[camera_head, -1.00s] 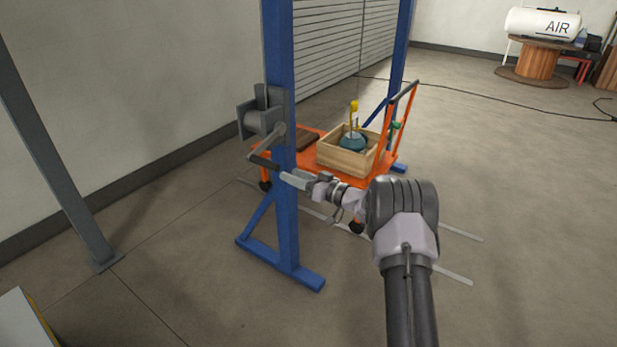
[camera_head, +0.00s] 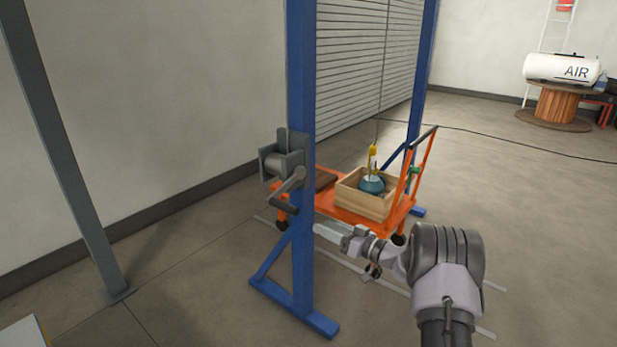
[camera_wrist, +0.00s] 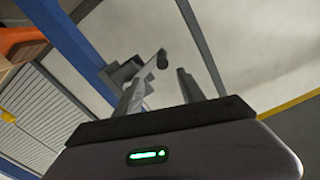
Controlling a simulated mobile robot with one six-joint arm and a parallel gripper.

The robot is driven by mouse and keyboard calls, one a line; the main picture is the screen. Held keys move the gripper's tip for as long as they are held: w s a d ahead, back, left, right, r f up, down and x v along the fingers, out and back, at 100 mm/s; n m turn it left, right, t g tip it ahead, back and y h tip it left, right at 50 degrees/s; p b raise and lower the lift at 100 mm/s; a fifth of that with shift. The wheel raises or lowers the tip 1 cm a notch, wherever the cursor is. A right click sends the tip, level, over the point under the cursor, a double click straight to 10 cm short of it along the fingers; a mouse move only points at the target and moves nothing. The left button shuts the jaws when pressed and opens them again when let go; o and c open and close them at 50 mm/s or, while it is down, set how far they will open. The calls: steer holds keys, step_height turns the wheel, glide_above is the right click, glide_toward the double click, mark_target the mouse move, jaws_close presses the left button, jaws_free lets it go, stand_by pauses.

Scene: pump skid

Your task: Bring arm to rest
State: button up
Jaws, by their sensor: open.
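My gripper (camera_head: 318,230) is at the right side of the blue post in the head view, a little below the winch crank. It is open and empty. In the wrist view its two fingers (camera_wrist: 160,84) stand apart, with the crank grip (camera_wrist: 162,59) showing beyond them. In the head view the crank handle (camera_head: 284,207) hangs down and left from the grey winch (camera_head: 283,162), apart from my gripper. My arm (camera_head: 445,265) stretches from the lower right towards the post.
The blue gantry post (camera_head: 302,120) and its foot (camera_head: 320,323) stand close by. Behind is an orange cart (camera_head: 345,212) carrying a wooden crate (camera_head: 365,204) with a teal object (camera_head: 372,185) inside. A grey post (camera_head: 62,150) stands left. Floor is open at right.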

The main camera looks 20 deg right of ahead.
steer(key=s+a+r+g, duration=0.5)
steer(key=s+a+r, duration=0.25)
steer(key=a, duration=0.25)
steer(key=s+a+r+g, duration=0.4)
steer(key=s+a+r, duration=0.2)
steer(key=s+a, duration=0.35)
steer(key=s+f+m+h, duration=0.1)
steer(key=s+m+h, duration=0.6)
steer(key=s, duration=1.9)
steer(key=shift+s+d+h, duration=0.25)
steer(key=shift+s+h, duration=0.05)
steer(key=shift+h, duration=0.2)
